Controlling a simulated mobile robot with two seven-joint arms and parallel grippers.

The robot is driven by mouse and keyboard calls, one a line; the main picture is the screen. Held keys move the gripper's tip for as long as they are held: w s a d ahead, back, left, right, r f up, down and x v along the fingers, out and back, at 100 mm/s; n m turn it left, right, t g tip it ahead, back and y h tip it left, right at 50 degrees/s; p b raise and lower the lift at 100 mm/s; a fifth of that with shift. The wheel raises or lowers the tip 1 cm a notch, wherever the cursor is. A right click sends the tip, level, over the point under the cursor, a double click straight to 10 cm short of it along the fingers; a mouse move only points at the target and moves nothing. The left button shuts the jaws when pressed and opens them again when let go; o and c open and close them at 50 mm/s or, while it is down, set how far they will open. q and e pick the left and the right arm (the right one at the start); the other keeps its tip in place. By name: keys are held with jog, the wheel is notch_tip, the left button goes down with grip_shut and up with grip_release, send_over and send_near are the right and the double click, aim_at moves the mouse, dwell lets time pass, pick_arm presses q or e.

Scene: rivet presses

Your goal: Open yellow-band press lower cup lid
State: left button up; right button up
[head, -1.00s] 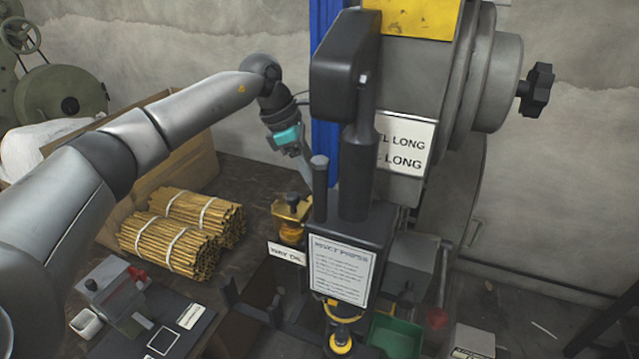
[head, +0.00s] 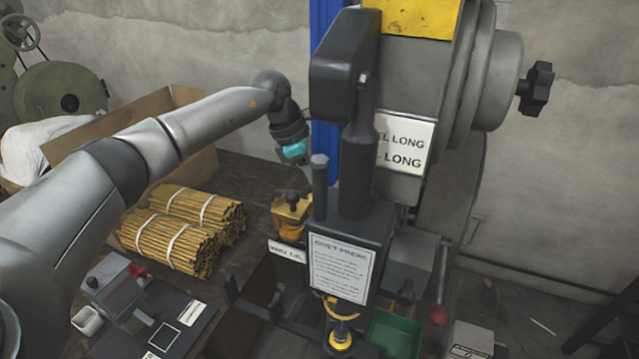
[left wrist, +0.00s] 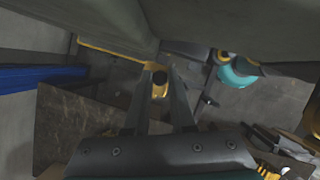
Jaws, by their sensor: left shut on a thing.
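The press (head: 375,190) with a yellow band (head: 415,15) at its top fills the middle of the head view. A brass-yellow cup (head: 291,228) with a dark knob (head: 292,197) on top stands at its left, above a "WAY OIL" label (head: 286,251). My left gripper (left wrist: 160,90) reaches in from the left. Its fingertips are hidden behind the press in the head view. In the left wrist view its fingers close around a dark round knob (left wrist: 160,78) with yellow beside it. I cannot tell whether this is the same cup's knob. My right gripper is not seen.
Bundled brass rods (head: 175,242) lie before an open cardboard box (head: 190,165). A small grey fixture (head: 118,290) is at the lower left. A green bin (head: 395,335) and a red-knobbed lever (head: 437,315) are at the lower right. A blue post (head: 325,60) rises behind the press.

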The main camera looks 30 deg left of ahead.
pick_arm(q)
grip_shut()
